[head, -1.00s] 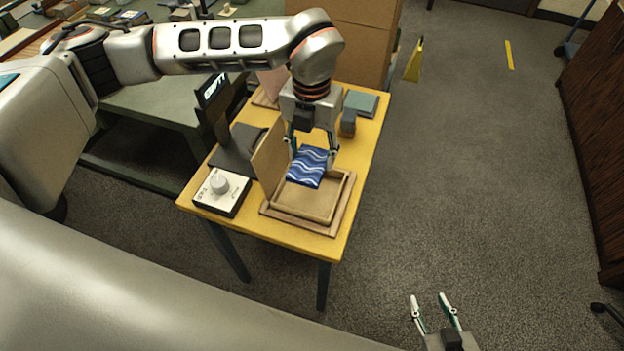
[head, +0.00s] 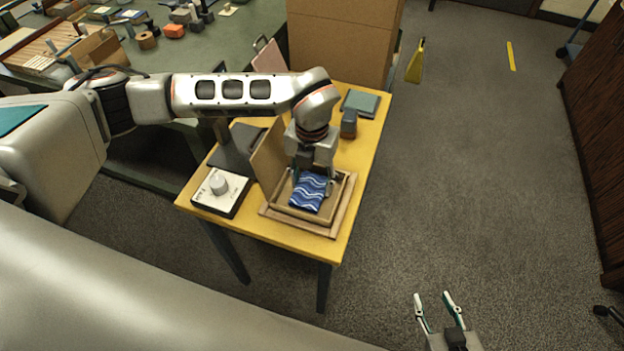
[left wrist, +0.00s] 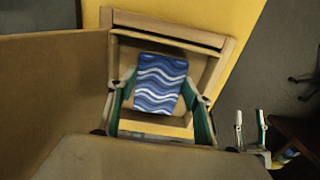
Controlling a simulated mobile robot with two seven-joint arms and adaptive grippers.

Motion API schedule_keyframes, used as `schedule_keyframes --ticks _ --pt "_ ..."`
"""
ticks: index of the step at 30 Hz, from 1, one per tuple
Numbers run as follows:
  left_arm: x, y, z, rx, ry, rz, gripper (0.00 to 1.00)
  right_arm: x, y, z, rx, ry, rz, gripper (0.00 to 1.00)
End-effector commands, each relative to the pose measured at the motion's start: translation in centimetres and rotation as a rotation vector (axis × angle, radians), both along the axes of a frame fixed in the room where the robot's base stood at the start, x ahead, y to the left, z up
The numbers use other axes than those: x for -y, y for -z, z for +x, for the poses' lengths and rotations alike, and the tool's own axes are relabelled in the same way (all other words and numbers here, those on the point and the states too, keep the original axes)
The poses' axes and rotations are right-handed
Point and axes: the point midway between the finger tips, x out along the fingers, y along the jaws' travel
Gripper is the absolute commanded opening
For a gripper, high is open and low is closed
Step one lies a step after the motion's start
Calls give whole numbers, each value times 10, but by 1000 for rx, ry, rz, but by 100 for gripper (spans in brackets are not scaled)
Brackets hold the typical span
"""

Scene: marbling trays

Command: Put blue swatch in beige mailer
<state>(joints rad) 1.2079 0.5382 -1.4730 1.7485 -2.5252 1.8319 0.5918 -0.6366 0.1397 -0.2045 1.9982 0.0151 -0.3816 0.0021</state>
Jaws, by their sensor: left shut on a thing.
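The blue swatch (head: 309,191) has white wavy lines and is gripped at its far edge by my left gripper (head: 313,178). In the left wrist view the swatch (left wrist: 161,84) lies between the two fingers, over the mailer's inside. The beige mailer (head: 318,223) is an open shallow box on the yellow table, its lid (head: 268,160) standing up on the left. The swatch is low, within the box's outline; whether it touches the bottom I cannot tell. My right gripper (head: 437,304) is open and empty, over the floor at lower right.
Large cardboard boxes (head: 340,45) rise at the back.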

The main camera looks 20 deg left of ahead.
Motion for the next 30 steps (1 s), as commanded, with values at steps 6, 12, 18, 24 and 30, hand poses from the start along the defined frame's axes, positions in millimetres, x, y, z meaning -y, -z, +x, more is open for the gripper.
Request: schedule_keyframes --ticks 6,12,18,24,30 --pt "0 3 0 0 0 0 60 0 1 0 -1 0 0 40" --pt "0 3 0 0 0 0 66 0 3 -1 -5 0 -1 40" --pt "0 1 0 0 0 0 66 0 5 -2 -9 0 -2 40" --pt "0 -23 2 6 1 0 66 0 1 -1 -6 0 1 40" --pt "0 -65 1 5 1 0 66 -2 -3 -2 -6 0 7 40"
